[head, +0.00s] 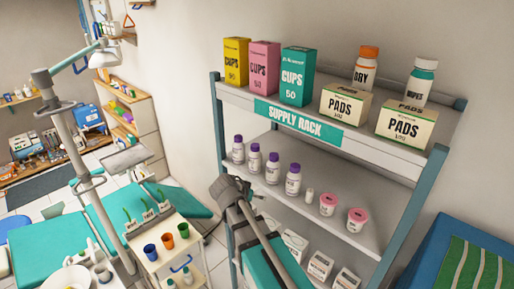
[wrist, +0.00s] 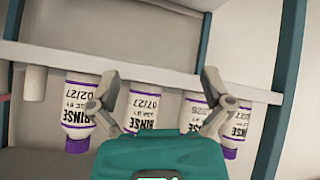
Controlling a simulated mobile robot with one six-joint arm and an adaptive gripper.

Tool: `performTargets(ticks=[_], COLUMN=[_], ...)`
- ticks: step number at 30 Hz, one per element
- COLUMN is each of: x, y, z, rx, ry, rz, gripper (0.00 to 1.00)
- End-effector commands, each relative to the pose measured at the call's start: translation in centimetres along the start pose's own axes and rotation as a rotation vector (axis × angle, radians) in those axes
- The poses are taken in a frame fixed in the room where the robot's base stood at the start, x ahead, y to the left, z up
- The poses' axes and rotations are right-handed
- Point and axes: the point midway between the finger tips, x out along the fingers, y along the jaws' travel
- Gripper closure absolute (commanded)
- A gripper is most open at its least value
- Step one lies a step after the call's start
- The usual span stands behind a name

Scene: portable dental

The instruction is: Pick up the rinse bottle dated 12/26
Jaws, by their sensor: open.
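Several white rinse bottles with purple caps stand in a row on the middle shelf of the supply rack. In the wrist view they appear upside down: one bottle (wrist: 82,108) reads 02/27 and the bottle beside it (wrist: 142,107) reads 07/27. A third bottle (wrist: 193,112) has a partly covered date that seems to end in 26. In the head view my gripper (head: 230,188) is at the shelf's front left.
The supply rack (head: 345,142) has posts at its sides. Boxes stand above and below. A cart with cups (head: 166,240) is left of the rack.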

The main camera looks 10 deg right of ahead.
Motion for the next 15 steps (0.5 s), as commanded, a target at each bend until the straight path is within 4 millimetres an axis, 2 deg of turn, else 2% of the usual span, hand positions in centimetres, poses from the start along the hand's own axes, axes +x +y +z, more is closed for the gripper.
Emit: performTargets(ticks=[1,6,9,15], x=[-1.8,-5.2,-7.0,-9.5], y=[-0.4,-1.8,-2.6,-3.8], z=[-2.0,-5.8,-7.7,-10.2], rx=[0.018,0.091,0.13,0.184], ry=[0.031,0.137,0.192,0.269], rz=[-0.002,-0.017,-0.03,-0.058], gripper=[0.0,0.0,0.0,0.0])
